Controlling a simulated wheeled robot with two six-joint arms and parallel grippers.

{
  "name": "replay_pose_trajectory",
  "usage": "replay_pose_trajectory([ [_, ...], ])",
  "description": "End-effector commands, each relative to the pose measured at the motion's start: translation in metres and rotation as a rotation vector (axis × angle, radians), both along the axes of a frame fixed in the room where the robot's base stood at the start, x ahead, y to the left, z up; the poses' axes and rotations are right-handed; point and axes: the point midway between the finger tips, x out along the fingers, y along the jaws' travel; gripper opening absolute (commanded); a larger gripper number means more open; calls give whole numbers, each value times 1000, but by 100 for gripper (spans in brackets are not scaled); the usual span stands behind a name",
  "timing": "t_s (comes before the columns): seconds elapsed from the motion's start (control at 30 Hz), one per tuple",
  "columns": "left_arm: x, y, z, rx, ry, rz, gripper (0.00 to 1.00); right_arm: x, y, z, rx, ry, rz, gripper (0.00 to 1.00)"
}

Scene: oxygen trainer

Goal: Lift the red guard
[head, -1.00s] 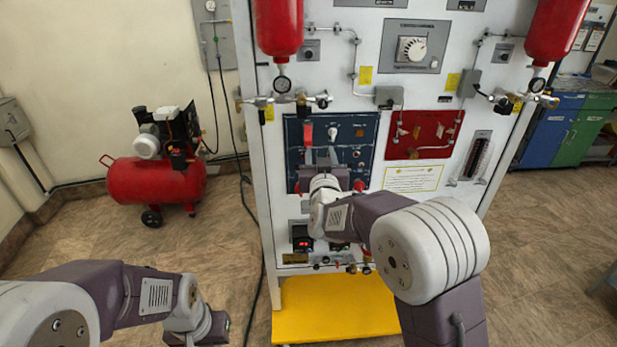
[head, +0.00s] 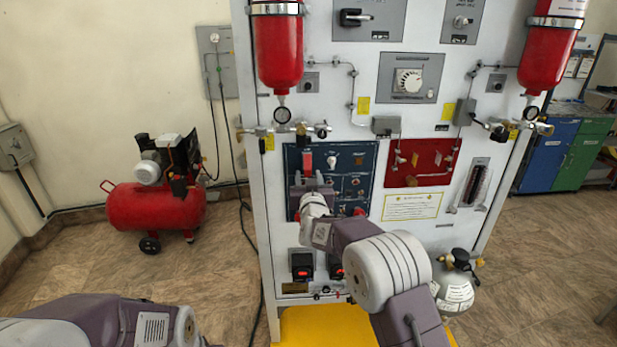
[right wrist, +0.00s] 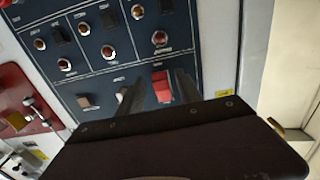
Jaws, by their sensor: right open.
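The red guard (head: 306,161) is a small red cover at the upper left of the dark blue panel (head: 365,160). It also shows as a red block in the right wrist view (right wrist: 162,87). My right gripper (head: 309,178) is open in front of that panel, just below the guard in the head view. In the right wrist view its two fingers (right wrist: 158,92) reach toward the panel on either side of the guard. I cannot tell whether they touch it. My left arm shows at the lower left of the head view, with its gripper out of frame.
Beside the guard are a white switch (head: 331,161) and several buttons. A red panel (head: 421,162) is to the right. Red cylinders (head: 278,50) hang above on the cabinet. A red compressor (head: 155,205) stands on the floor at left.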

Motion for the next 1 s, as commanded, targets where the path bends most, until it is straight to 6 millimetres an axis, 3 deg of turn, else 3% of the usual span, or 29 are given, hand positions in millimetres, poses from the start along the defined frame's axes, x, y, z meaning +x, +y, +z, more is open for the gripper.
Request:
replay_pose_trajectory([
  [0.13, 0, 0, 0, 0, 0, 0, 0, 0, 0, 0, 0, 0, 0, 42],
  [0.3, 0, 0, 0, 0, 0, 0, 0, 0, 0, 0, 0, 0, 0, 0],
  [1.0, 0, 0, 0, 0, 0, 0, 0, 0, 0, 0, 0, 0, 0, 0],
])
